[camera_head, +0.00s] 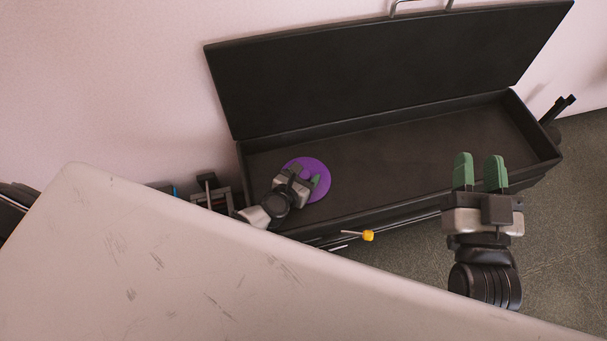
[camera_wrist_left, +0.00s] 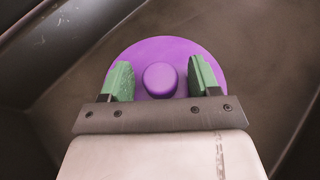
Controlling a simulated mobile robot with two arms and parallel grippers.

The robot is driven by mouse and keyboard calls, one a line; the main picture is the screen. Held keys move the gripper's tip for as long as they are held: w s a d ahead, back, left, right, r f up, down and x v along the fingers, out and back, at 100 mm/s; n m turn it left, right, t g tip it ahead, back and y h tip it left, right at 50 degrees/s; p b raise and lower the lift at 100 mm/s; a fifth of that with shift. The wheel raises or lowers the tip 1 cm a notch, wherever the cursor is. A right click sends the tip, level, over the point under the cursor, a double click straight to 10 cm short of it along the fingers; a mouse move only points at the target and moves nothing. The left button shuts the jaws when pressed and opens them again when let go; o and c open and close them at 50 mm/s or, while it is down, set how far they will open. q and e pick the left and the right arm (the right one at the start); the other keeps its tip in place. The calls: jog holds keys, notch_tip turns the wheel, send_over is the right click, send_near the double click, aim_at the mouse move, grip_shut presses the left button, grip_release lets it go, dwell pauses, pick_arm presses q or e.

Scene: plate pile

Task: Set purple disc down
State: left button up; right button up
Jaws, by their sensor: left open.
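The purple disc (camera_head: 320,185) lies in the left part of an open black box (camera_head: 420,150). In the left wrist view the purple disc (camera_wrist_left: 150,52) lies flat on the dark floor of the box, with a round raised knob (camera_wrist_left: 160,80) at its middle. My left gripper (camera_head: 306,177) is over the disc and partly hides it. In the left wrist view its green fingers (camera_wrist_left: 160,82) stand apart on both sides of the knob, with gaps between. My right gripper (camera_head: 479,172) is open and empty, in front of the box at the right.
The box's lid (camera_head: 370,75) stands open against the pink wall (camera_head: 110,80). A scratched pale surface (camera_head: 150,260) fills the lower left. A yellow-tipped rod (camera_head: 367,235) shows along the box's front. The middle and right of the box are empty.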

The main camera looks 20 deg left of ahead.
pick_arm(q)
jog(key=shift+r, duration=0.15)
jog(key=p+v, duration=0.2)
jog(key=v, duration=0.4)
jog(key=shift+s+r, duration=0.25)
jog(key=shift+s, duration=0.2)
jog(key=shift+s+r, duration=0.15)
jog(key=s+d+r+m+h, duration=0.1)
jog(key=d+r+m+h, duration=0.25)
jog(key=r+m, duration=0.5)
jog(key=d+r+m+h, duration=0.2)
jog(key=d+r+m, duration=0.2)
jog(key=r+m, duration=0.45)
jog(key=s+a+r+m+y, duration=0.1)
jog(key=a+r+m, duration=0.3)
jog(key=m, duration=0.5)
jog(key=s+a+r+m+y, duration=0.2)
jog(key=a+r+m+y, duration=0.1)
jog(key=m, duration=0.7)
notch_tip(320, 180, up, 2)
jog(key=shift+a+r+y, duration=0.25)
jog(key=shift+a+y, duration=0.1)
jog(key=shift+y, duration=0.2)
pick_arm(e)
notch_tip(320, 180, down, 7)
jog(key=s+d+g+h, duration=0.1)
jog(key=g+h, duration=0.1)
jog(key=g, duration=0.4)
jog(key=shift+s+d, duration=0.15)
jog(key=shift+d, duration=0.15)
